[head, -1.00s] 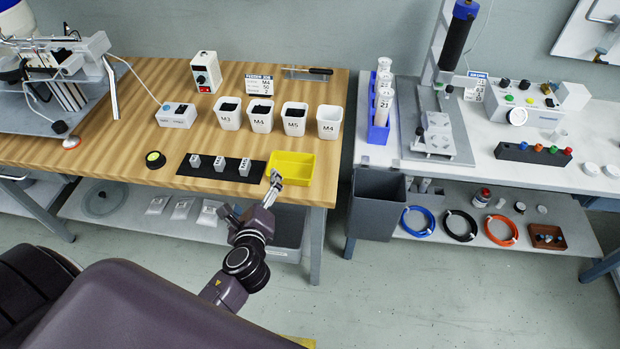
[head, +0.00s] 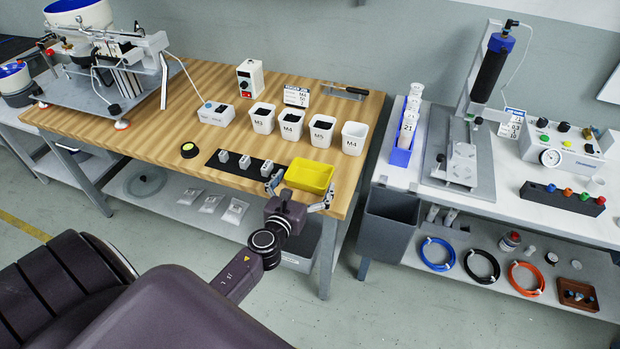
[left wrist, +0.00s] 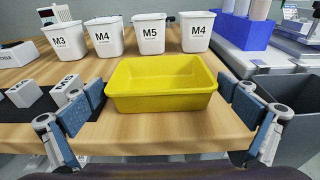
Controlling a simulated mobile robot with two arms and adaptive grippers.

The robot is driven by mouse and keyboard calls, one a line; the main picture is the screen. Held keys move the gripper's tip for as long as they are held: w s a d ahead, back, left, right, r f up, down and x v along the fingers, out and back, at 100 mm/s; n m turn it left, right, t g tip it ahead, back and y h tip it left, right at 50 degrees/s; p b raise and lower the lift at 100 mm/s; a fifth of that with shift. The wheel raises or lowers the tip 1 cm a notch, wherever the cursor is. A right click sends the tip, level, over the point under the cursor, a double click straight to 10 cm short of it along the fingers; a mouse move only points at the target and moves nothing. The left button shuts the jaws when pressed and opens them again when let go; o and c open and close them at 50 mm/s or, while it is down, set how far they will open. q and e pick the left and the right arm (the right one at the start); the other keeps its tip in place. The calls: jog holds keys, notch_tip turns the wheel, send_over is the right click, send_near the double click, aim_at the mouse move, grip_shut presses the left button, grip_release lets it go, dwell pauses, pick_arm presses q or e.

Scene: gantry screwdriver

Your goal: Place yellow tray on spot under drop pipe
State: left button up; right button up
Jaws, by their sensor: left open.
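The yellow tray (head: 310,175) sits empty near the front right corner of the wooden table, and it also shows in the left wrist view (left wrist: 162,103). My left gripper (head: 300,193) is open at the table's front edge. In the left wrist view its two blue-padded fingers stand wide apart, one to each side of the tray, with gaps between pads and tray. My right gripper is not in view. I cannot make out a drop pipe or a marked spot for certain; a feeder machine (head: 100,75) stands at the table's left end.
White bins (head: 292,123) stand behind the tray. A black mat (head: 240,165) with small labelled blocks lies just left of it. A round black-and-yellow button (head: 189,150) is farther left. A grey bin (head: 390,222) hangs across the gap to the right, by the white bench.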

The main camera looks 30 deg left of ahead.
aim_at(314, 167)
pick_arm(q)
jog(key=shift+x, duration=1.2)
jog(key=shift+w, duration=0.35)
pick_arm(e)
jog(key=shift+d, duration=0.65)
pick_arm(q)
jog(key=c, duration=1.1)
jog(key=shift+r, duration=0.15)
